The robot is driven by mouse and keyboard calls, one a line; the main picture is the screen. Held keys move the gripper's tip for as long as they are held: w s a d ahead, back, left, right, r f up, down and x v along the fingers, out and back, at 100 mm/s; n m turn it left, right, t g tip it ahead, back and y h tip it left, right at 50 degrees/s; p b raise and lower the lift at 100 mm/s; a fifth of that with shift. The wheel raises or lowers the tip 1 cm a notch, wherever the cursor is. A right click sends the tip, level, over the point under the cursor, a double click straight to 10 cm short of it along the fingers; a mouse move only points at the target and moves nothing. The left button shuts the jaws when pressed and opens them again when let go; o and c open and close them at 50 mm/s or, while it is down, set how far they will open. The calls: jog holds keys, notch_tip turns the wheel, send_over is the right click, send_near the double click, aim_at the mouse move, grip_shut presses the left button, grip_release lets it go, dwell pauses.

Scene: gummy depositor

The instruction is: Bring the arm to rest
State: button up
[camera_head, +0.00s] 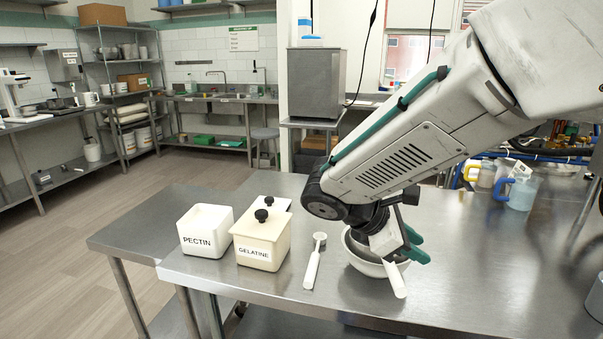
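My arm reaches in from the upper right, and my gripper (413,246) points down over the right side of a pale round bowl (359,255) on the steel table. Its teal fingers show only in part, so I cannot tell whether they are open or shut. A white handle (395,280) slants out over the bowl's front rim, just below my gripper. I cannot tell whether the fingers touch it. The bowl's inside is mostly hidden by my wrist.
On the steel table (460,290), left of the bowl, are a white scoop (313,262), a lidded GELATINE box (262,243) with another lidded box behind it, and an open PECTIN box (204,231).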

jog(key=s+d+r+m+y, duration=0.1)
jog(key=s+m+y, duration=0.4)
jog(key=s+m, duration=0.2)
jog(key=s+d+r+m+t+y, duration=0.1)
jog(key=s+d+r+m+y, duration=0.1)
jog(key=s+m+y, duration=0.3)
jog(key=s+m, duration=0.3)
jog(key=s, duration=0.4)
jog(key=shift+s+m+y, duration=0.3)
